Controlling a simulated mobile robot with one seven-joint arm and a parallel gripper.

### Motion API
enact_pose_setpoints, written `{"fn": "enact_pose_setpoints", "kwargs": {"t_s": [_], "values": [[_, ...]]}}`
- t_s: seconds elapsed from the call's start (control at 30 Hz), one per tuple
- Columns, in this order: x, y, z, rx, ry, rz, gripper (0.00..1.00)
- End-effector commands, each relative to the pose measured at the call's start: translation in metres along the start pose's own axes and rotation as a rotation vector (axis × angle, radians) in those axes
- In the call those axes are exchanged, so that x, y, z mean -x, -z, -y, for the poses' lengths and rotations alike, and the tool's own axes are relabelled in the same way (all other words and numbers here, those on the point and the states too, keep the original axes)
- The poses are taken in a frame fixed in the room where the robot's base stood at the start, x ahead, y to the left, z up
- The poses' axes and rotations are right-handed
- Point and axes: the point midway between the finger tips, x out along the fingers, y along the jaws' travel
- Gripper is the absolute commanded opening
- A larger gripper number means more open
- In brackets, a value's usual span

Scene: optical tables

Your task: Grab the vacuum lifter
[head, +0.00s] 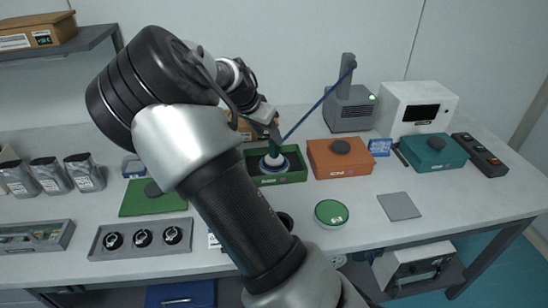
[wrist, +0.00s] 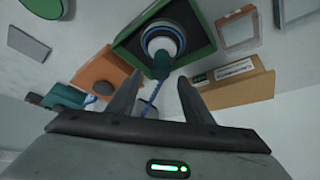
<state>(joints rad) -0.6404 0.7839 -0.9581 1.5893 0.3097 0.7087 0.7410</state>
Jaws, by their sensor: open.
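The vacuum lifter (head: 272,161) has a white and blue round base and a dark teal handle, with a blue hose running up to a grey unit (head: 350,107). It stands in an open green tray (head: 292,177) at the middle of the table. My gripper (head: 271,131) is at the top of the handle, partly hidden by my arm. In the wrist view the lifter (wrist: 162,42) lies beyond the open fingers of my gripper (wrist: 158,88), its handle end lined up with the gap between them. I cannot tell whether the fingers touch it.
An orange box (head: 339,163) with a dark round top stands right of the tray. A white instrument (head: 416,108) and a teal box (head: 433,153) are farther right. A green-topped round dish (head: 331,213) and grey plate (head: 399,206) lie in front. Silver pouches (head: 84,173) stand left.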

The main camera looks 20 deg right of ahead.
Motion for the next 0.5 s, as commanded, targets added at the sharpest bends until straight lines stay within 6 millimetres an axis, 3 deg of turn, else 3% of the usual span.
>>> {"fn": "enact_pose_setpoints", "kwargs": {"t_s": [0.1, 0.37, 0.5], "values": [[-0.016, 0.0, 0.0, -0.001, 0.0, 0.0, 0.46], [-0.03, 0.0, 0.0, 0.0, -0.001, 0.001, 0.46], [-0.051, 0.0, 0.0, 0.0, -0.002, 0.001, 0.46]]}}
